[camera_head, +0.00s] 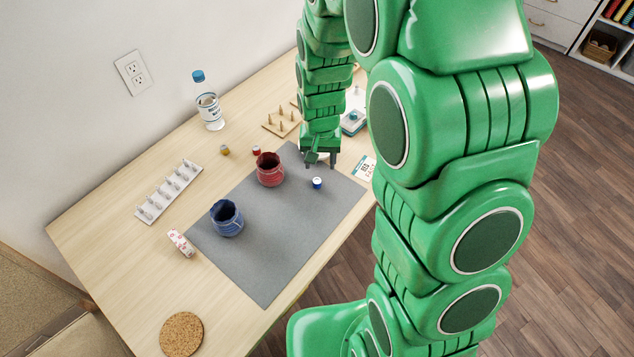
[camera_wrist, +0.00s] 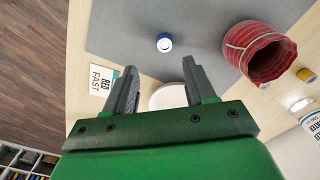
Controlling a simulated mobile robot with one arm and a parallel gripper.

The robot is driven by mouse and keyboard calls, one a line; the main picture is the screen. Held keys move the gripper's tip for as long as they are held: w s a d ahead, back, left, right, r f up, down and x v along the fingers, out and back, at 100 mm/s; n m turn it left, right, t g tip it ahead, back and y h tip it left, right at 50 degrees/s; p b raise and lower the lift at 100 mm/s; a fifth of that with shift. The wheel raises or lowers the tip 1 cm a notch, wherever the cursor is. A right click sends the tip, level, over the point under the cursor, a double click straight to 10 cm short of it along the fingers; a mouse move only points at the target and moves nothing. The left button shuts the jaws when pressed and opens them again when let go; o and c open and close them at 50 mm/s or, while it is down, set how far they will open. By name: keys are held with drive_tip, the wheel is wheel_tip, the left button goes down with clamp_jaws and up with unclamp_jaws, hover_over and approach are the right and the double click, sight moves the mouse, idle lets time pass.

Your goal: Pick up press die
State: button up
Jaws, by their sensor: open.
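My gripper (camera_head: 320,163) is open and empty above the far edge of the grey mat. The wrist view shows its two dark fingers (camera_wrist: 160,75) spread apart. I cannot tell for certain which thing is the press die. A pale round thing (camera_wrist: 168,97) shows between and below the fingers in the wrist view, partly hidden by the gripper's base. A white rack (camera_head: 160,203) holding several small metal pieces lies at the left of the table. A small blue-and-white cylinder (camera_head: 317,183) stands on the mat near the gripper; it also shows beyond the fingertips (camera_wrist: 164,43).
A red jar (camera_head: 270,170) and a blue jar (camera_head: 227,219) stand on the mat (camera_head: 265,270). A wooden peg board (camera_head: 282,122), a bottle (camera_head: 210,112) and a printed card (camera_head: 366,167) lie around it. The near table edge by the cork disc (camera_head: 181,335) is mostly clear.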

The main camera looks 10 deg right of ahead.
sight(317, 181)
drive_tip(key=shift+s+a+f, duration=0.1)
drive_tip(key=shift+a+f, duration=0.1)
drive_tip(key=shift+f, duration=1.75)
drive_tip(key=shift+a+f, duration=0.2)
drive_tip(key=shift+f, duration=1.75)
clamp_jaws()
